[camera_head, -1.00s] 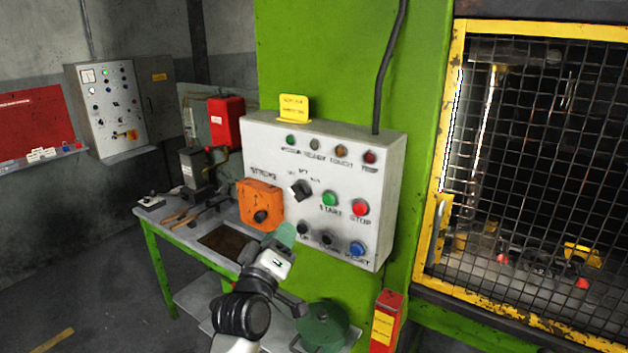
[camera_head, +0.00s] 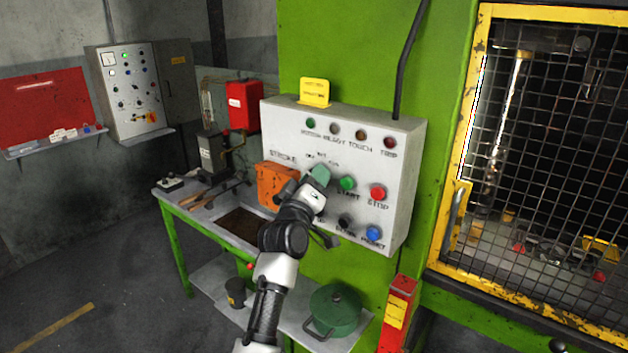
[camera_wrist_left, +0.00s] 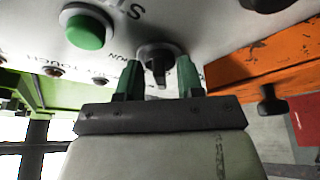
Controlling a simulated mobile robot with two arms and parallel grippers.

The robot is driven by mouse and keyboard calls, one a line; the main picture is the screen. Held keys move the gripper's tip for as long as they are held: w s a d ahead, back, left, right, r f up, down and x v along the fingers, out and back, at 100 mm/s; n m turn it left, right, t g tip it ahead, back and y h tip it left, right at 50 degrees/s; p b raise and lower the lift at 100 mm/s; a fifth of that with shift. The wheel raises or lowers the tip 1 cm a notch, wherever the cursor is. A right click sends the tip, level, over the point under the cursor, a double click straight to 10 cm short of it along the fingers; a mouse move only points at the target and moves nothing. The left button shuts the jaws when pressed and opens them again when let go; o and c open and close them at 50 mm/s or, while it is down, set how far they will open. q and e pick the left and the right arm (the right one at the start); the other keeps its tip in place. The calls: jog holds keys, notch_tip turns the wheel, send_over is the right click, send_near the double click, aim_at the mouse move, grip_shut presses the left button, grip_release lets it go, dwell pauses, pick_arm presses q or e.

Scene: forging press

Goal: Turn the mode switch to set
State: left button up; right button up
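The mode switch is a black rotary knob on the light grey control box (camera_head: 395,225). It shows in the left wrist view (camera_wrist_left: 158,60), its handle pointing toward my gripper. In the head view my left gripper (camera_head: 318,177) covers it, below small position labels. In the left wrist view the two green fingers (camera_wrist_left: 158,80) are apart, one on each side of the knob's handle, with gaps visible. The tips are close to the panel; I cannot tell whether they touch it. My right gripper is not in view.
Right of the switch are the green START button (camera_head: 347,184) and red STOP button (camera_head: 378,192). The blue RESET button (camera_head: 374,233) is below. The orange STROKE box (camera_head: 272,184) sits close on the left. A mesh guard door (camera_head: 540,150) stands at the right.

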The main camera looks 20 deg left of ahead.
pick_arm(q)
jog(key=shift+c, duration=0.4)
jog(key=c, duration=0.5)
jog(key=shift+o, duration=0.2)
jog(key=shift+f+m+b, duration=0.25)
jog(key=shift+m+b, duration=0.25)
jog(key=shift+b, duration=0.15)
jog(key=m+h+b, duration=0.1)
jog(key=m+b, duration=0.1)
jog(key=m+h+b, duration=0.1)
jog(key=m+b, duration=0.1)
jog(key=m, duration=0.1)
jog(key=shift+w+a+f+h+b, duration=0.1)
jog(key=shift+a+f+h+b, duration=0.1)
jog(key=shift+h+b, duration=0.2)
jog(key=m+h+b, duration=0.1)
jog(key=m+b, duration=0.1)
jog(key=m, duration=0.1)
jog(key=shift+h, duration=0.3)
jog(key=shift+r+m+h+b, duration=0.2)
jog(key=shift+m+h+b, duration=0.5)
jog(key=shift+m, duration=1)
jog(key=o, duration=0.5)
jog(key=shift+r, duration=0.1)
